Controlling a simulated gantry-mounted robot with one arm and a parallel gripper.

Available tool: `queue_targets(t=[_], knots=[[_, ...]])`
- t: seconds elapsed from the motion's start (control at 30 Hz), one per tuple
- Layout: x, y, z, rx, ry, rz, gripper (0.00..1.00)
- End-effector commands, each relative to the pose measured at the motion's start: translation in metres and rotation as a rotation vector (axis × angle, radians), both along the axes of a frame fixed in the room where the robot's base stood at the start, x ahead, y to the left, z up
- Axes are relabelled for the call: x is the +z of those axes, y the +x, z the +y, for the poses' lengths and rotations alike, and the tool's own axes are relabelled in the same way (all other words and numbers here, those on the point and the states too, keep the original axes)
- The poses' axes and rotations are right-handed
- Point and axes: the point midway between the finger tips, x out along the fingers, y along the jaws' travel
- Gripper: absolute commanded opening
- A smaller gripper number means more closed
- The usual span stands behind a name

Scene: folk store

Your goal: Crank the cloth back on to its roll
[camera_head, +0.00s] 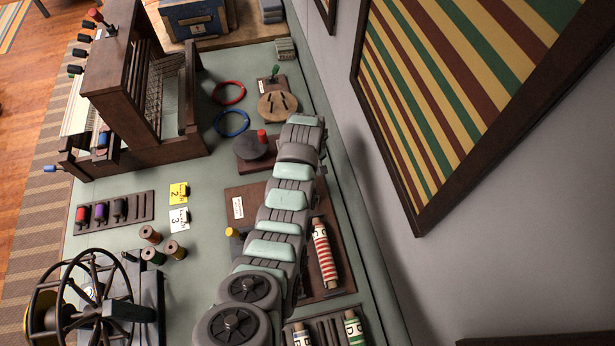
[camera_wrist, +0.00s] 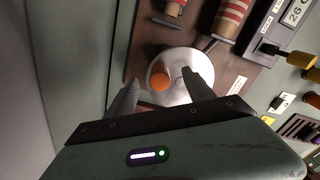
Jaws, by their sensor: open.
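In the wrist view my gripper (camera_wrist: 163,79) is open, with one finger on either side of an orange knob (camera_wrist: 160,75). I cannot tell whether the fingers touch it. The knob stands off-centre on a pale round crank disc (camera_wrist: 186,92), on a brown board (camera_wrist: 145,40). A roll of red-and-cream striped cloth (camera_wrist: 232,14) lies beyond the disc, cut by the top edge. A smaller striped spool (camera_wrist: 172,7) lies to its left; a red-and-white spool also shows on the board in the head view (camera_head: 324,254). There my arm hides the crank and the gripper.
A dark turntable (camera_head: 254,149) with a red knob stands behind the board. A loom (camera_head: 130,85) stands at the back left and a spoked wheel (camera_head: 85,290) at the front left. Spools (camera_head: 150,233) stand between. The wall (camera_head: 450,260) is close on the right.

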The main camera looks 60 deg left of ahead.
Motion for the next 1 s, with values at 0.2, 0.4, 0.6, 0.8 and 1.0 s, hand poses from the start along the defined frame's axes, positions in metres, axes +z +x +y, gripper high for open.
queue_targets(t=[0.2,0.4,0.6,0.8,1.0], knots=[[0.02,0.001,0.0,0.0,0.001,-0.001,0.62],[0.035,0.001,0.0,0.0,0.001,-0.001,0.62],[0.052,0.001,0.0,-0.001,0.001,-0.002,0.62],[0.057,0.0,0.0,0.0,0.001,-0.001,0.62],[0.057,0.0,0.0,0.0,0.0,0.0,0.62]])
